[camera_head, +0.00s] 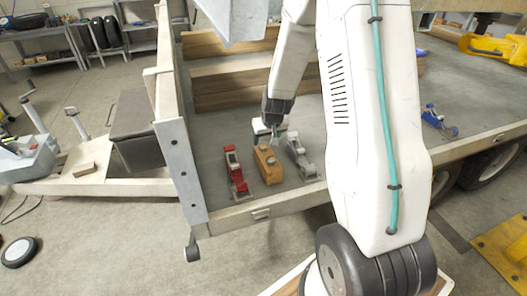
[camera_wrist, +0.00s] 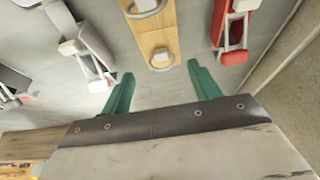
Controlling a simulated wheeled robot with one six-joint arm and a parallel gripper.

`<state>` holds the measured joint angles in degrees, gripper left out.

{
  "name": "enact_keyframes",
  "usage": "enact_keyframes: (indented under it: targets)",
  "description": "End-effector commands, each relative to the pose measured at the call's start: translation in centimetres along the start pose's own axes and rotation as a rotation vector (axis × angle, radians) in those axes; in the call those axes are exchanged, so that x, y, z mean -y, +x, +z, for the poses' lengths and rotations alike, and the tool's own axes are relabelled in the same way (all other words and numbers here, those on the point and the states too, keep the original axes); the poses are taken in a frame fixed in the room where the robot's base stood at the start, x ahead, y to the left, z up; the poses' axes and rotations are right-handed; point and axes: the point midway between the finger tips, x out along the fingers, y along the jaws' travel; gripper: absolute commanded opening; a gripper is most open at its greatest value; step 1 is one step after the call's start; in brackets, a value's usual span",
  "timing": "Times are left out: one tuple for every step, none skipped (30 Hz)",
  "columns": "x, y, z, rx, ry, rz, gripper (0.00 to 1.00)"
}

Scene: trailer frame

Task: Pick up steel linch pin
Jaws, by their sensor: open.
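A grey, steel-looking piece (camera_head: 299,154) lies on the trailer bed, rightmost in a row of three; it best matches the steel linch pin, though I cannot be sure. In the wrist view a pale grey piece with a metal arm (camera_wrist: 85,45) lies at upper left, beyond the left finger. My gripper (camera_wrist: 162,84) is open, its two green fingers apart with nothing between them. A wooden piece with round metal parts (camera_wrist: 153,35) lies ahead of the gap. In the head view my gripper (camera_head: 272,133) is just behind the row, partly hidden.
A red piece (camera_head: 235,172) lies left of the wooden piece (camera_head: 267,164). A blue piece (camera_head: 438,121) lies farther right on the bed. The trailer's left side wall (camera_head: 178,150) and front edge rail (camera_head: 262,213) bound the bed. Wooden boards (camera_head: 230,90) stand behind.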

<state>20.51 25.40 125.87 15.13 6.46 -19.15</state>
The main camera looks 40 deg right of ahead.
Motion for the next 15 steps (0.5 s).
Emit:
enact_keyframes:
  targets:
    - [0.1, 0.6, 0.1, 0.003, 0.001, -0.001, 0.62]
    - [0.1, 1.0, 0.1, 0.003, 0.000, -0.001, 0.62]
    - [0.1, 1.7, 0.1, 0.004, 0.001, 0.000, 0.62]
    - [0.2, 2.2, 0.1, 0.003, 0.000, 0.000, 0.62]
    - [0.2, 2.8, 0.1, 0.004, 0.001, -0.001, 0.62]
    - [0.3, 3.2, 0.1, 0.003, 0.001, -0.001, 0.62]
    - [0.3, 3.5, 0.1, 0.003, 0.002, -0.001, 0.62]
    - [0.3, 3.8, 0.1, 0.003, 0.002, -0.001, 0.62]
    - [0.3, 4.1, 0.0, 0.002, 0.002, -0.001, 0.62]
    - [0.3, 4.3, 0.0, 0.001, 0.002, -0.001, 0.62]
    - [0.2, 4.5, 0.0, 0.001, 0.001, -0.001, 0.62]
    - [0.2, 4.7, 0.0, 0.001, 0.001, -0.001, 0.62]
    - [0.2, 4.8, 0.0, 0.001, 0.000, 0.000, 0.62]
    - [0.2, 4.8, 0.0, 0.001, 0.001, 0.000, 0.62]
    - [0.2, 4.9, 0.0, 0.001, 0.001, 0.000, 0.62]
